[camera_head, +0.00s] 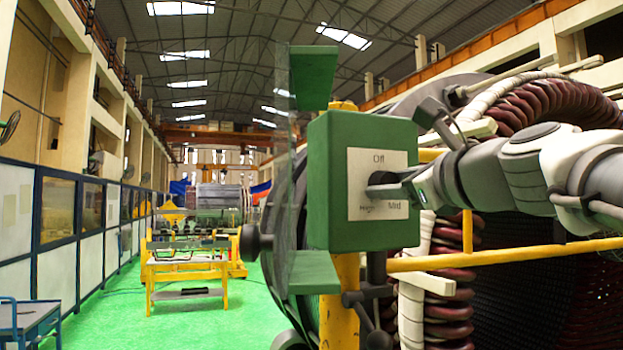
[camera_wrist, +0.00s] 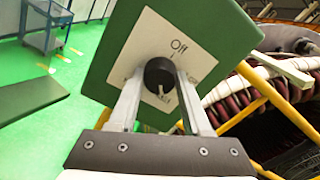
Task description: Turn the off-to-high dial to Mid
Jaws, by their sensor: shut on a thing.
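The off-to-high dial is a round black knob (camera_wrist: 160,71) on a white plate (camera_head: 357,160) on the front of a green box (camera_head: 325,190). The plate reads Off at the top, High at the lower left and Mid at the lower right. My gripper (camera_wrist: 159,80) reaches in from the right in the head view, its two grey fingers on either side of the knob and shut on it. In the wrist view a small pale mark shows on the knob's lower side. The lettering below is partly hidden by the fingers, so I cannot tell the exact setting.
A yellow post (camera_head: 345,300) carries the box, and a yellow rail (camera_head: 500,254) runs to the right. The large stator with dark red coils (camera_head: 545,105) stands close behind. A yellow workbench (camera_head: 190,265) and a blue cart (camera_head: 30,322) stand on the green floor at left.

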